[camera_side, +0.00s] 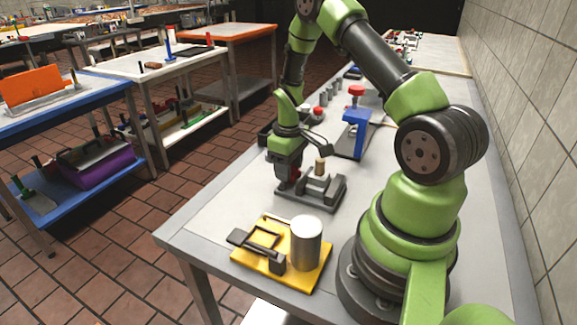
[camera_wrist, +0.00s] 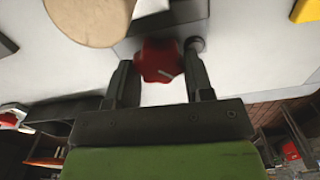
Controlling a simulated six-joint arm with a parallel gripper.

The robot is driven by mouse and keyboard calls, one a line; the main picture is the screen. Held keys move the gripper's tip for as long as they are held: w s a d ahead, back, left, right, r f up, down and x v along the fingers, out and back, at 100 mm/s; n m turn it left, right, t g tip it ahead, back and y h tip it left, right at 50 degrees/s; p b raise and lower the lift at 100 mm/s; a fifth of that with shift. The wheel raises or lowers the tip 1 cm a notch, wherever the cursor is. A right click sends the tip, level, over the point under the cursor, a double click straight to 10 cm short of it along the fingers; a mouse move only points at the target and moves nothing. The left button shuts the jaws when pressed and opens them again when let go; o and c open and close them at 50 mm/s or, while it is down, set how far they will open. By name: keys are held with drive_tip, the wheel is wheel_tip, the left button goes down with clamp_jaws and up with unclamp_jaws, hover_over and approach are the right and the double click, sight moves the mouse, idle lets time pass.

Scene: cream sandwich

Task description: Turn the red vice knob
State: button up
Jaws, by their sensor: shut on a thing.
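The red vice knob (camera_wrist: 158,60) sits between the two fingers of my gripper (camera_wrist: 160,75) in the wrist view. It has a lobed rim and a light mark on its face. My gripper is shut on it. In the side view my gripper (camera_side: 287,173) reaches down at the left end of the grey vice (camera_side: 318,192), and the knob is mostly hidden behind the fingers. The vice stands on the table, with a tan cylinder (camera_side: 320,166) upright at it. In the wrist view the cylinder's round top (camera_wrist: 88,18) shows at the upper left.
A yellow board (camera_side: 312,278) with a metal cylinder (camera_side: 306,243) and a dark clamp lies in front of the vice. The tabletop left of the vice (camera_side: 225,195) is clear.

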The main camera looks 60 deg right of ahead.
drive_tip(key=m, duration=0.5)
drive_tip(key=shift+s+d+m, duration=0.1)
drive_tip(key=shift+d+m, duration=0.05)
drive_tip(key=shift+m, duration=0.15)
idle(0.4)
drive_tip(key=o, duration=0.9)
